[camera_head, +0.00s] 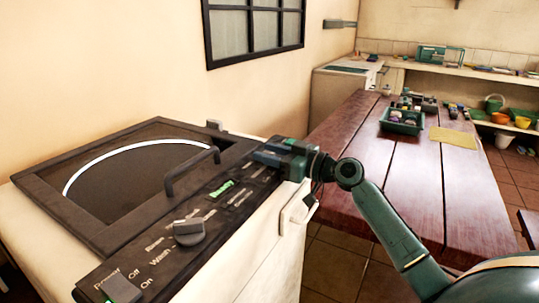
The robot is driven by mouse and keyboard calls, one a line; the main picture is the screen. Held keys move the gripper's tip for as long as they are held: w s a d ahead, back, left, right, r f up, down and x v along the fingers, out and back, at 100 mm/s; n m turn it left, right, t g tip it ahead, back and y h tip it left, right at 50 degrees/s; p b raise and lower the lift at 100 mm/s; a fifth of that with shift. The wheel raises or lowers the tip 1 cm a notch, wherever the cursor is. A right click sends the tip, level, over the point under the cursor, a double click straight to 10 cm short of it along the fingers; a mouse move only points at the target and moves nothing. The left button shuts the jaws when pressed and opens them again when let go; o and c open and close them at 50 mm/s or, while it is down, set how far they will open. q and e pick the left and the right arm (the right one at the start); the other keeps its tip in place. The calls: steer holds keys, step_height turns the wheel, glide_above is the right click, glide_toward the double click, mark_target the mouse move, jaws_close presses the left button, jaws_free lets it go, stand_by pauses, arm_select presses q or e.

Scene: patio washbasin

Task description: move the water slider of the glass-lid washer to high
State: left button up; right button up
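The glass-lid washer (48,232) stands at the left with its dark-framed lid (50,195) closed. Its black control panel (210,258) runs along the front edge. On the panel are a power switch (122,289), a grey knob (189,232) and a bright green slider piece (222,188). I cannot read which control is the water slider; part of the panel's far end is hidden by my gripper. My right gripper (262,158) is over that far end, its fingers pointing left. I cannot tell whether it touches a control or how far its fingers are apart. My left gripper is out of view.
The lid handle (192,175) rises close to the left of my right gripper. A wooden table (370,150) at the right carries a green tray (402,121) and a yellow cloth (453,137). A shelf unit and another white appliance (340,88) stand behind.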

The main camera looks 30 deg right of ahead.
steer(key=shift+s+d+f, duration=0.15)
steer(key=shift+s+d, duration=0.05)
steer(key=shift+s, duration=0.2)
arm_select(q)
steer(key=b, duration=0.1)
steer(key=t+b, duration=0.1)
steer(key=b, duration=0.1)
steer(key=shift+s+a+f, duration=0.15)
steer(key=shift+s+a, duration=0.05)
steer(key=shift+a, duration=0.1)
arm_select(e)
steer(key=v, duration=1.2)
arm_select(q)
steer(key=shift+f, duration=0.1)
